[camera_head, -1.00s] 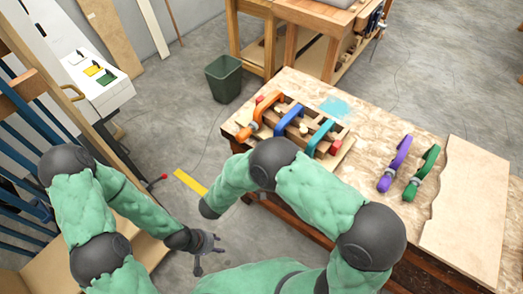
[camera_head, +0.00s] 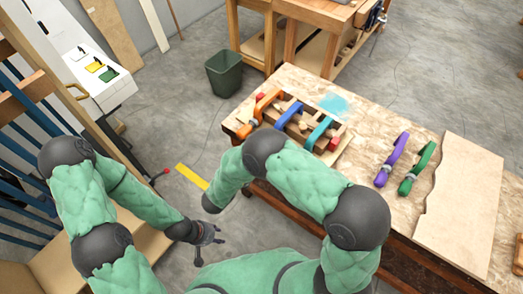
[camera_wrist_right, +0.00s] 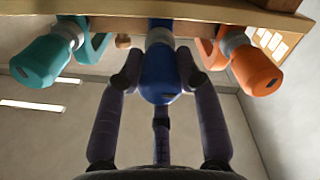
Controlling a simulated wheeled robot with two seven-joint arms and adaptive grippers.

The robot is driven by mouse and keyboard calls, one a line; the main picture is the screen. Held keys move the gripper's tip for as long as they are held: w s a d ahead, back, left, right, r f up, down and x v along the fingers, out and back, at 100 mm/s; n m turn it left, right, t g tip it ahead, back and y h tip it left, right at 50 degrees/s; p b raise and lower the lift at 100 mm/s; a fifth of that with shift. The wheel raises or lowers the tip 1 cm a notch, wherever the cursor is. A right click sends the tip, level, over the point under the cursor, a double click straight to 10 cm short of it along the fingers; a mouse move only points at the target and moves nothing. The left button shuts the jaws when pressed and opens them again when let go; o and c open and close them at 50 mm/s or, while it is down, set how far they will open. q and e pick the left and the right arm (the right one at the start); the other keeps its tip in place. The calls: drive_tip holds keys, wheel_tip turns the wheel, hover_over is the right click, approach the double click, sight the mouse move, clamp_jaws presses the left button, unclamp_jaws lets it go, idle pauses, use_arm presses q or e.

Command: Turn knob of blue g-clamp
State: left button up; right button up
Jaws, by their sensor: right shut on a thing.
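The blue g-clamp (camera_head: 288,116) sits on a wooden assembly at the workbench's near left part, between an orange clamp (camera_head: 263,103) and a teal clamp (camera_head: 319,132). In the right wrist view its blue knob (camera_wrist_right: 160,75) hangs below the bench-side wood, seen from underneath. My right gripper (camera_wrist_right: 157,85) is shut on this knob, with dark fingers on both sides of it. In the head view the right gripper is hidden behind my own arm. My left gripper (camera_head: 207,236) is empty, its fingers spread, over the floor left of the bench.
The teal knob (camera_wrist_right: 42,58) and orange knob (camera_wrist_right: 256,72) flank the blue one closely. A purple clamp (camera_head: 391,160) and a green clamp (camera_head: 417,169) lie on the workbench (camera_head: 390,118) to the right. A green bin (camera_head: 223,74) stands on the floor.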

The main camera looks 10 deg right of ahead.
drive_tip(key=m, duration=0.4)
drive_tip(key=shift+m, duration=0.4)
drive_tip(key=m+b, duration=0.1)
drive_tip(key=m, duration=0.2)
drive_tip(key=shift+m, duration=0.3)
drive_tip(key=m+b, duration=0.1)
drive_tip(key=m, duration=0.3)
drive_tip(key=shift+m, duration=0.3)
drive_tip(key=m+b, duration=0.2)
drive_tip(key=m, duration=0.1)
drive_tip(key=shift+f+m, duration=0.1)
drive_tip(key=shift+m, duration=0.2)
drive_tip(key=m+b, duration=0.2)
drive_tip(key=m, duration=0.1)
drive_tip(key=shift+m, duration=0.3)
drive_tip(key=m+b, duration=0.3)
drive_tip(key=shift+f+m, duration=0.1)
drive_tip(key=shift+m, duration=0.2)
drive_tip(key=m+b, duration=0.6)
drive_tip(key=m, duration=0.2)
drive_tip(key=shift+b, duration=0.35)
drive_tip(key=m, duration=0.3)
drive_tip(key=shift+m, duration=0.4)
drive_tip(key=m, duration=0.9)
drive_tip(key=shift+m, duration=2.3)
